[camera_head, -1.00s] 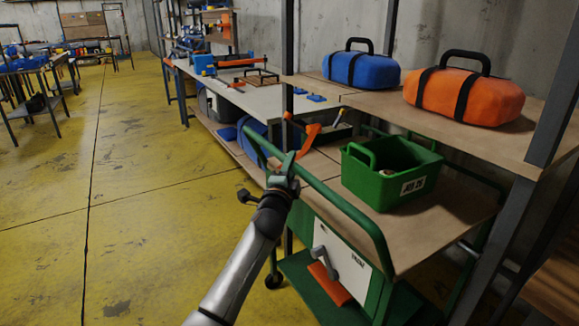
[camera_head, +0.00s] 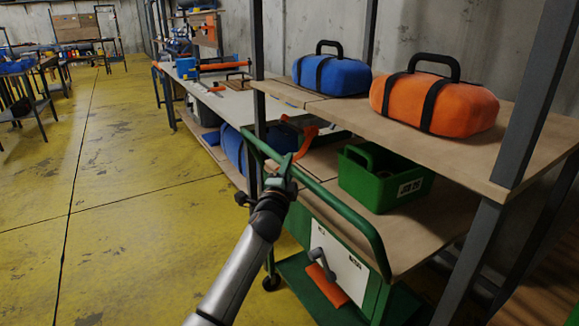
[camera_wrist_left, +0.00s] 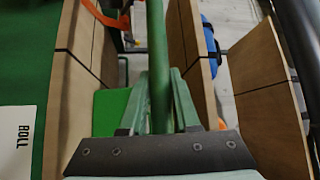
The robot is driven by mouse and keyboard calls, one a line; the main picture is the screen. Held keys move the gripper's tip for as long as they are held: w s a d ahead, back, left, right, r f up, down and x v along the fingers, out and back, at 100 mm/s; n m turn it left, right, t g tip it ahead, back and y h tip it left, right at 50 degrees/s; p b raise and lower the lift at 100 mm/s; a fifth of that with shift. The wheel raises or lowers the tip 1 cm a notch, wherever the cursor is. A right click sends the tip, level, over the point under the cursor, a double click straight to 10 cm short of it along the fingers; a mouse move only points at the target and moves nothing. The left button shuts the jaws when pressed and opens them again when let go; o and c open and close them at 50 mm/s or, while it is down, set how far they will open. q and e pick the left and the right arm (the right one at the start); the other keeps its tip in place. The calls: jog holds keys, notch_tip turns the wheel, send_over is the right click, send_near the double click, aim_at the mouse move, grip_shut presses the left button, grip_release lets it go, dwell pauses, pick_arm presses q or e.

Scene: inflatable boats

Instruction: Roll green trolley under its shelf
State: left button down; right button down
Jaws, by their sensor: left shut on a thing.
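The green trolley (camera_head: 419,236) has a wooden top, green tubular rails and a white front panel. It stands partly under the wooden shelf (camera_head: 425,136), which rests on dark grey posts. A green tote (camera_head: 361,185) with a white label sits on the trolley top, its upper back edge hidden by the shelf. In the left wrist view the rail (camera_wrist_left: 157,45) runs between the fingers (camera_wrist_left: 158,100). My right gripper is not in view.
A blue bag (camera_head: 332,75) and an orange bag (camera_head: 436,101) lie on the shelf. A dark post (camera_head: 538,95) stands at the right front. A long workbench (camera_head: 232,100) with tools continues behind. The yellow floor (camera_head: 110,220) at left is clear.

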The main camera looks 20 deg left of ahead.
pick_arm(q)
jog(key=shift+d+r, duration=0.2)
jog(key=c, duration=1.1)
grip_release()
jog(key=o, duration=0.3)
jog(key=shift+w+d+f, duration=0.1)
jog(key=shift+w+f, duration=0.05)
jog(key=shift+w, duration=0.1)
jog(key=shift+o, duration=0.7)
jog(key=shift+s, duration=0.2)
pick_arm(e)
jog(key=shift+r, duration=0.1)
pick_arm(q)
jog(key=shift+s, duration=0.25)
jog(key=s+d+f+p, duration=0.1)
jog(key=s+p, duration=0.1)
jog(key=s, duration=0.9)
jog(key=shift+s+d+f+p, duration=0.2)
jog(key=shift+s+f+p, duration=0.1)
jog(key=shift+f, duration=0.1)
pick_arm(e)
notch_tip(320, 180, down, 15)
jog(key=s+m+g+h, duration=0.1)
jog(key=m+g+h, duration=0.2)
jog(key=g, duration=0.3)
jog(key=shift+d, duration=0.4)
